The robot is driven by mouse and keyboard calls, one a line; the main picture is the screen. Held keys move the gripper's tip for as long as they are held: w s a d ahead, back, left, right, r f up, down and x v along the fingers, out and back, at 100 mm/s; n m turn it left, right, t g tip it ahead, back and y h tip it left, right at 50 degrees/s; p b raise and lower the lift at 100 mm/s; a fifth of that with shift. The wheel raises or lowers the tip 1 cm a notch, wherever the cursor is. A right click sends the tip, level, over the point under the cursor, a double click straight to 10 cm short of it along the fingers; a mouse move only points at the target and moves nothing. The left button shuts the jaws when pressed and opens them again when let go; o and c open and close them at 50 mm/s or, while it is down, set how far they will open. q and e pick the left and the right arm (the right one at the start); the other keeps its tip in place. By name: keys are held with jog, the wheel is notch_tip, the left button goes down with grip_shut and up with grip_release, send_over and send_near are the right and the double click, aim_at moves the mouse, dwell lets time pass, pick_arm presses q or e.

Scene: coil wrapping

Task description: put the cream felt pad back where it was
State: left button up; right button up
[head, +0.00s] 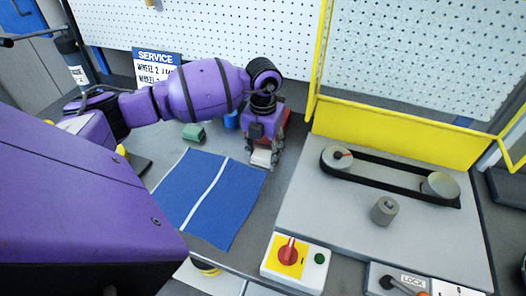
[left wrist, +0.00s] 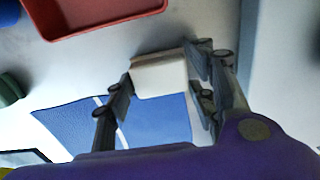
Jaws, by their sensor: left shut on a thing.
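The cream felt pad (left wrist: 160,77) is a small pale block between the fingers of my left gripper (left wrist: 165,88) in the left wrist view. My left gripper is shut on it. In the head view the pad (head: 261,158) shows pale below my left gripper (head: 264,148), close to the upper right corner of a blue mat (head: 207,193). I cannot tell whether the pad touches the table. My right gripper is not in view.
A red tray (left wrist: 100,14) lies behind my left gripper. A green block (head: 193,132) and a blue object (head: 231,120) stand nearby. On the right is a grey machine bed with a belt (head: 390,177), a yellow guard (head: 385,143) and a red-knobbed switch box (head: 293,262). The blue mat looks clear.

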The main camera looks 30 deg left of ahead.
aim_at(263, 154)
pick_arm(q)
jog(key=shift+f, duration=0.2)
jog(key=o, duration=1.1)
jog(key=shift+o, duration=0.2)
notch_tip(263, 154, up, 12)
jog(key=shift+r, duration=0.2)
